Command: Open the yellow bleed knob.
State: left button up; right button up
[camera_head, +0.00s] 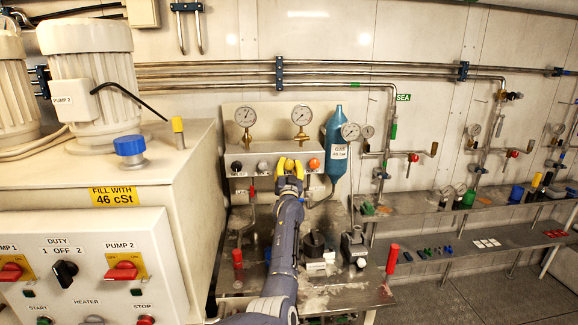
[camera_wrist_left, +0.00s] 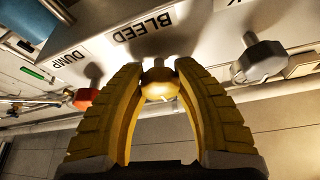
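The yellow bleed knob (camera_wrist_left: 160,82) sits under the BLEED label on the pale panel in the left wrist view. My left gripper (camera_wrist_left: 160,76) has a yellow finger on each side of the knob, and both fingertips appear to touch it. It is closed around the knob. In the head view my left gripper (camera_head: 290,166) reaches the front of the small panel, and its fingers mostly cover the knob. My right gripper is not in view.
A red knob (camera_wrist_left: 86,97) labelled DUMP and a grey knob (camera_wrist_left: 262,60) flank the bleed knob. Two gauges (camera_head: 301,116) stand above the panel, with a blue cylinder (camera_head: 336,150) at its right. A steel bench (camera_head: 345,298) with fittings lies below. A pump cabinet (camera_head: 90,215) fills the left.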

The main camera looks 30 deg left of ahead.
pick_arm(q)
jog(key=shift+r, duration=0.15)
grip_shut()
jog(key=shift+n, duration=0.5)
jog(key=n+y, duration=0.1)
jog(key=n, duration=0.1)
jog(key=n+g+y, duration=0.1)
jog(key=n, duration=0.1)
jog(key=shift+r+n+g+y, duration=0.1)
jog(key=shift+n+g+y, duration=0.2)
jog(key=shift+y, duration=0.1)
jog(key=n+g+y, duration=0.1)
jog(key=n, duration=0.2)
jog(key=n+g+y, duration=0.1)
jog(key=n+g, duration=0.1)
jog(key=n, duration=0.1)
jog(key=shift+n, duration=0.4)
jog(key=n+g, duration=0.1)
jog(key=n, duration=0.3)
jog(key=n+g, duration=0.2)
jog(key=n, duration=0.1)
jog(key=shift+a+n+y, duration=0.1)
jog(key=shift+n+y, duration=0.2)
jog(key=shift+n, duration=0.1)
jog(key=shift+s+n+g, duration=0.1)
jog(key=shift+n+g, duration=0.7)
jog(key=shift+n, duration=0.9)
jog(key=shift+a+n, duration=0.15)
jog(key=shift+n, duration=0.15)
